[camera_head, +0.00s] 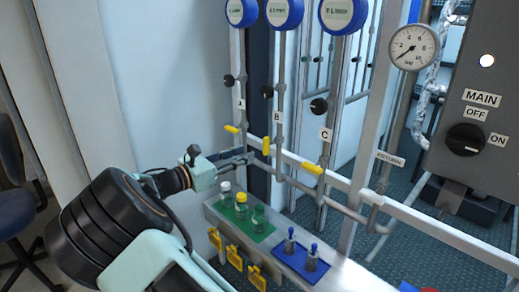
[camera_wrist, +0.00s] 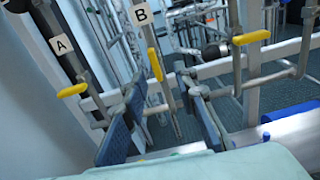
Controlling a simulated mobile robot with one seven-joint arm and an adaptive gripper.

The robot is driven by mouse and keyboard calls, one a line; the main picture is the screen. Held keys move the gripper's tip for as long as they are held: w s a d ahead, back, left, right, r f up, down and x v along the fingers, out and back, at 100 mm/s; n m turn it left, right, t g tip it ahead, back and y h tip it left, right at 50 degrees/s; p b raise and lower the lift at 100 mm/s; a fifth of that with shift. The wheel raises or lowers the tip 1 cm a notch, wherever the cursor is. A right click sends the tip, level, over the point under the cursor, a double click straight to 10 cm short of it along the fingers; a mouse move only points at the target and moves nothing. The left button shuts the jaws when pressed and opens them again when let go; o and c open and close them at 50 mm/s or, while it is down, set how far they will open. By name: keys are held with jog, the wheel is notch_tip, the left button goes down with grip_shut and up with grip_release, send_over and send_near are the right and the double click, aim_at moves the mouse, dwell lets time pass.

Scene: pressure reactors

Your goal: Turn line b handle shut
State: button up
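Line B is the middle pipe, with a "B" label (camera_head: 277,117). Its yellow handle (camera_head: 266,145) stands along the pipe; it also shows upright in the wrist view (camera_wrist: 156,64). The yellow handles of line A (camera_head: 232,129) and line C (camera_head: 312,168) lie crosswise to their pipes. My gripper (camera_head: 248,158) is just below and left of the line B handle in the head view. In the wrist view its blue-padded fingers (camera_wrist: 160,90) are apart, with nothing held. The line B handle appears just beyond the gap between the fingertips; contact is not visible.
A horizontal pipe (camera_head: 340,209) and a grey rail run behind my gripper. Below is a ledge with a green tray (camera_head: 262,233) of bottles and a blue tray (camera_head: 290,262). Black knobs and blue-rimmed gauges (camera_head: 284,12) sit above. A MAIN switch (camera_head: 465,139) is at right.

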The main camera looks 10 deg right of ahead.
aim_at(263, 143)
jog(key=shift+n+t, duration=0.3)
jog(key=x, duration=1)
jog(key=shift+w+a, duration=0.25)
jog(key=shift+w, duration=0.25)
grip_shut()
